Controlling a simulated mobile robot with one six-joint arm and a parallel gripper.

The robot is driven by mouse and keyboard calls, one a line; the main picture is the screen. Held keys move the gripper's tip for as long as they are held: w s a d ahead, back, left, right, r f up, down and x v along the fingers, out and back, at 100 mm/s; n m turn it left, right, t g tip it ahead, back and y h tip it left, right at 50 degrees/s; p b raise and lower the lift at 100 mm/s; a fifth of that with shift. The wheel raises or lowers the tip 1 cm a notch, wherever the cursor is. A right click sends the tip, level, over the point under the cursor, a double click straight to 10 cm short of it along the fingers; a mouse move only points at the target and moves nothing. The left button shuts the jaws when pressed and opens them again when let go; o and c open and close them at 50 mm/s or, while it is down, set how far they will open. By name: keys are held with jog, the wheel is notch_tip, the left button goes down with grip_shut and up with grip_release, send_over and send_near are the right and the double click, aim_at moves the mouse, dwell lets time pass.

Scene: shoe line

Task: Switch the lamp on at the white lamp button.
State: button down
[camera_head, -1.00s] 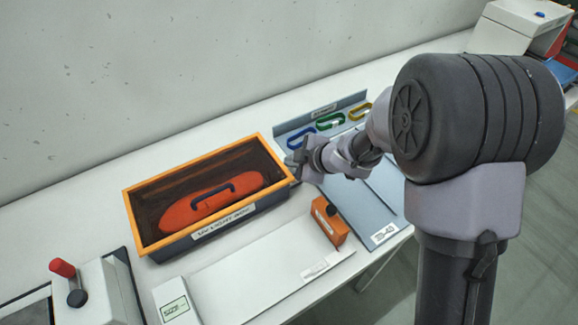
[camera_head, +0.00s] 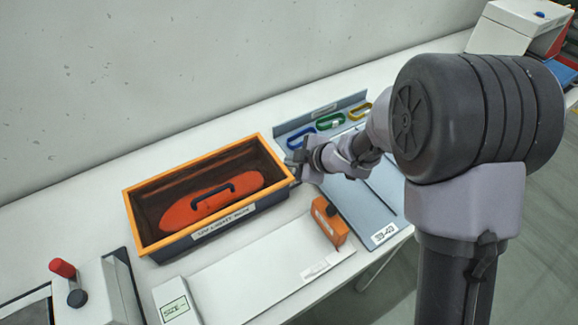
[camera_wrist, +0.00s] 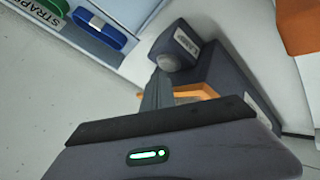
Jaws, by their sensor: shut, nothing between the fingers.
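The light box (camera_head: 128,206) has an orange rim and dark sides, with a red-orange shoe sole form (camera_head: 200,208) and its dark handle inside. My gripper (camera_head: 298,165) is at the box's right end in the head view and hides the button there. In the wrist view, a dark housing labelled LAMP (camera_wrist: 187,41) carries the round, pale grey-looking lamp button (camera_wrist: 167,62). My gripper (camera_wrist: 158,88) is shut and empty, its tips right at the button. Whether they touch it I cannot tell. The box's orange edge (camera_wrist: 193,92) shows behind the fingers.
A blue-grey tray (camera_head: 352,205) with blue, green and yellow straps (camera_head: 330,122) stands right of the box. An orange block-like device (camera_head: 329,221) and a white board (camera_head: 260,268) lie in front. A device with a red knob (camera_head: 62,268) is at left.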

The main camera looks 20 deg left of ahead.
aim_at(292, 169)
jog(key=shift+f, duration=0.5)
jog(key=shift+r, duration=0.2)
jog(key=shift+r+p, duration=0.3)
jog(key=shift+p, duration=0.1)
notch_tip(292, 169, up, 6)
jog(key=p, duration=0.6)
jog(key=shift+r+p, duration=0.2)
jog(key=shift+p, duration=0.15)
jog(key=shift+f, duration=0.2)
